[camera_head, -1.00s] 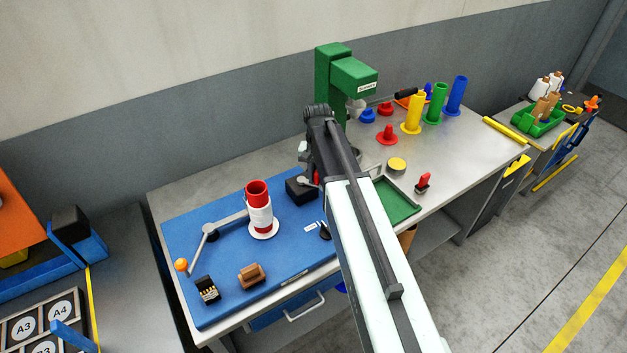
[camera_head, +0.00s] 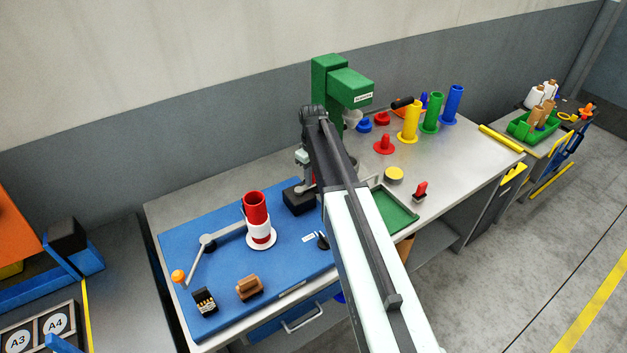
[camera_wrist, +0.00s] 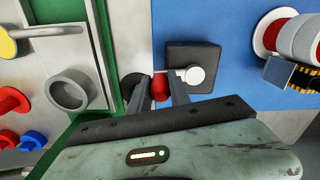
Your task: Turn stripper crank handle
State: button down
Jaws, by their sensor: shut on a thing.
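The stripper crank has a red handle (camera_wrist: 160,88) joined by a short arm to a pale round hub (camera_wrist: 195,75) on a black block (camera_wrist: 205,55). My gripper (camera_wrist: 160,84) is shut on the red handle, one grey finger on each side. In the head view the black block (camera_head: 298,201) stands at the back right of the blue board, and my arm hides the handle.
A grey lever with an orange knob (camera_head: 178,276) stands left of the bobbin. A brown block (camera_head: 249,288) lies at the front. The green machine (camera_head: 350,87), a green tray (camera_head: 392,212) and coloured spools (camera_head: 432,113) stand to the right. The blue board's middle is mostly clear.

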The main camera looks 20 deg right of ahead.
jog(key=shift+w+a+n, duration=0.2)
jog(key=shift+w+n, duration=0.15)
jog(key=shift+n, duration=0.5)
jog(key=shift+w+a+n, duration=0.25)
jog(key=shift+w+n, duration=0.15)
jog(key=shift+n, duration=0.5)
jog(key=shift+w+a+n, duration=0.2)
jog(key=shift+w+n, duration=0.15)
jog(key=shift+n, duration=0.5)
jog(key=c, duration=1.2)
grip_release()
notch_tip(320, 180, up, 8)
jog(key=p, duration=0.8)
jog(key=shift+f, duration=0.1)
